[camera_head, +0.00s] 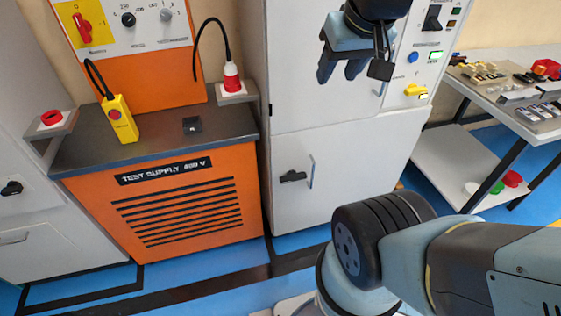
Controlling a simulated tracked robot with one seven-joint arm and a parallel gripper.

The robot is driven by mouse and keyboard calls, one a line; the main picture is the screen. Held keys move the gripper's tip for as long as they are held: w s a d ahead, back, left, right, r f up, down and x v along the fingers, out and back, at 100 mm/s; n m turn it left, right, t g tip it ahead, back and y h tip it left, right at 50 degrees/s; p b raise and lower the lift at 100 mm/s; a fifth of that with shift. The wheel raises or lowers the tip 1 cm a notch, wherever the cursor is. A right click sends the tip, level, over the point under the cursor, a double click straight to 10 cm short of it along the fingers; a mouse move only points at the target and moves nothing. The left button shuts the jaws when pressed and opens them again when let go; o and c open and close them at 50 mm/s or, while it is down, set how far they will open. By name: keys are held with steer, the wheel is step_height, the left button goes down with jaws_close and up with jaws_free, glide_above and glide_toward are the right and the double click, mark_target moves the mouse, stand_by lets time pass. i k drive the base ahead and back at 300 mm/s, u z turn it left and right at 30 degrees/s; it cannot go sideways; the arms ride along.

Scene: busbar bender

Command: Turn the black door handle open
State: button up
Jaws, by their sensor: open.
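A black door handle (292,177) sits on the lower door of the light grey cabinet (325,210) in the middle. It lies roughly level, and a thin vertical pull strip (311,171) is just right of it. A second black handle (11,188) is on the grey cabinet at the far left. My gripper (340,76) is open, its fingers pointing down, in front of the middle cabinet's upper part. In the picture it is well above and right of the middle handle, apart from it, and nothing shows between its fingers.
An orange test supply unit (170,215) with a dark top stands left of the cabinet. A yellow hand-held box (121,120) and red sockets are around it. A workbench (510,90) with parts stands at the right. My arm covers the lower right; blue floor shows in front of the cabinet.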

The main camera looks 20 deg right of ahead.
mark_target(292, 175)
steer(key=z, duration=0.6)
steer(key=k, duration=1.35)
steer(key=u, duration=1.15)
steer(key=i, duration=1)
steer(key=z, duration=0.1)
